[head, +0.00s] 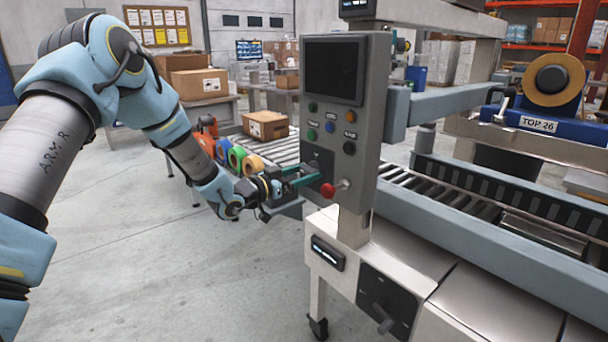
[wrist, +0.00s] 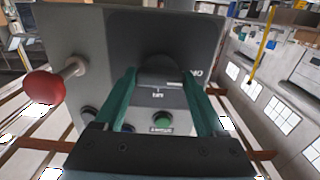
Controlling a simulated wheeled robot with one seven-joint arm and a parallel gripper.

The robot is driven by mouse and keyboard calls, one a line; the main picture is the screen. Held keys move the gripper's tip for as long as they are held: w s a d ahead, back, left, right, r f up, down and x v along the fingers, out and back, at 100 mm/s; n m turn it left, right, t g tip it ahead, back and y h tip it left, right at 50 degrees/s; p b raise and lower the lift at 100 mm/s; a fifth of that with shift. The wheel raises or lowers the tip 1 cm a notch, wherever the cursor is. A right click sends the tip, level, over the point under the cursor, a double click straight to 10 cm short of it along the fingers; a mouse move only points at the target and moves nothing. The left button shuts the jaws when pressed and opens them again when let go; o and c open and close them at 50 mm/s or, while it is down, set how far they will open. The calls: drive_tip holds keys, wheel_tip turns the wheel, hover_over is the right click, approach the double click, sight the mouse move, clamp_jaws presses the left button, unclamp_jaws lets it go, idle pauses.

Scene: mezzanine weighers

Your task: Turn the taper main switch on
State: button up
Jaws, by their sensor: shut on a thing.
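The taper's grey control panel (head: 345,110) stands upright on a post above the conveyor, with a dark screen and several coloured buttons. My gripper (head: 310,177) is at the panel's lower left face. In the wrist view my gripper (wrist: 158,78) has its two teal fingers on either side of a dark rotary switch knob (wrist: 158,68), shut on it. A label that looks like an inverted "ON" shows to the right of the knob. The fingers partly hide the knob, and its exact angle is hard to tell.
A red ball-ended lever (head: 328,190) sticks out close beside my gripper; it also shows in the wrist view (wrist: 44,87). A green button (wrist: 163,119) is near the fingers. A lower black switch box (head: 386,302) is on the machine's front. Tape rolls (head: 237,158) stand behind my wrist.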

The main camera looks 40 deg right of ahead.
drive_tip(key=shift+f+m+b, duration=0.15)
drive_tip(key=shift+m+b, duration=0.15)
drive_tip(key=shift+b, duration=0.25)
drive_tip(key=shift+m+b, duration=8.6)
drive_tip(key=shift+b, duration=4.5)
drive_tip(key=o, duration=1.3)
drive_tip(key=shift+a, duration=0.1)
drive_tip(key=a, duration=1)
drive_tip(key=shift+w+a, duration=0.3)
